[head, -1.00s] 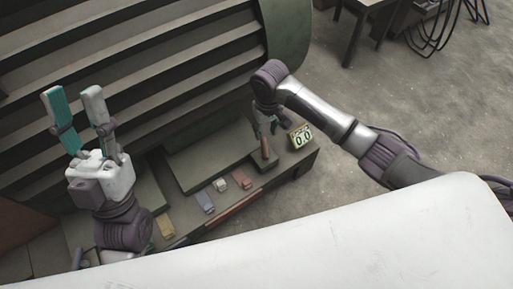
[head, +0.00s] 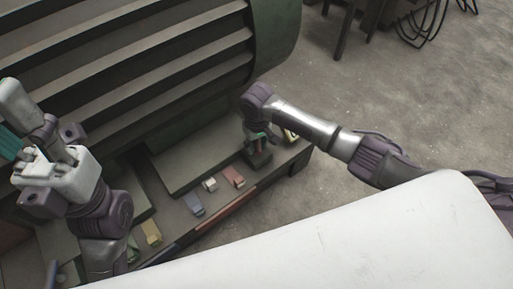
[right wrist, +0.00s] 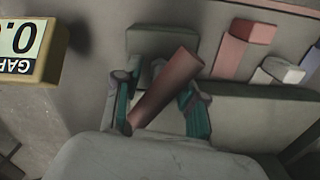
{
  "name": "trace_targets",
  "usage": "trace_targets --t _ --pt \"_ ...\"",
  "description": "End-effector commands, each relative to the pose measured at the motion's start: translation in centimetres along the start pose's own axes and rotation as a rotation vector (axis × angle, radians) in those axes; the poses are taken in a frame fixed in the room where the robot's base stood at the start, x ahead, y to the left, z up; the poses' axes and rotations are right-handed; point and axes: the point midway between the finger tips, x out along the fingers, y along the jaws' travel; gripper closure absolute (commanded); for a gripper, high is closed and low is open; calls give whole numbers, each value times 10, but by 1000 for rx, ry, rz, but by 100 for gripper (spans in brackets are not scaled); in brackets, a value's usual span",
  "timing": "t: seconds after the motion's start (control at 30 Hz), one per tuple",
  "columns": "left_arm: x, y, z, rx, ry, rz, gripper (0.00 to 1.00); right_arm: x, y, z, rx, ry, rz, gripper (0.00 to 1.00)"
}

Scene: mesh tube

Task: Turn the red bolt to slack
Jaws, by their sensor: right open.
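The red bolt (right wrist: 167,85) shows in the right wrist view as a tilted red bar standing from a dark block. My right gripper (right wrist: 163,103) is open, with one teal-padded finger on each side of the bolt; I cannot tell whether either touches it. In the head view my right gripper (head: 258,138) is over the dark block at the bench's right end, and it mostly hides the bolt. My left gripper (head: 15,120) is raised at the left edge, its fingers apart and empty, partly cut off.
A yellow gap display (right wrist: 28,50) stands beside the bolt, its reading partly cut off. Several small coloured blocks, including a blue one (head: 193,203) and a red one (head: 233,177), lie along the bench (head: 185,170). A large slatted machine (head: 140,60) rises behind.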

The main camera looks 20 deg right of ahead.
Motion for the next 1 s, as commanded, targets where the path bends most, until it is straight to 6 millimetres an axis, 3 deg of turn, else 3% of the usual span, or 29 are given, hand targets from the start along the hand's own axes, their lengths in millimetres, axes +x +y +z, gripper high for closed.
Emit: trace_targets --t 0.33,0.6,1.0 --pt "2 0 0 1 7 4 60 4 0 0 -1 1 -1 59" --pt "2 0 0 1 7 4 60 4 0 0 -1 1 -1 100" --pt "9 0 -2 0 13 2 60 0 0 -1 -26 2 0 100"
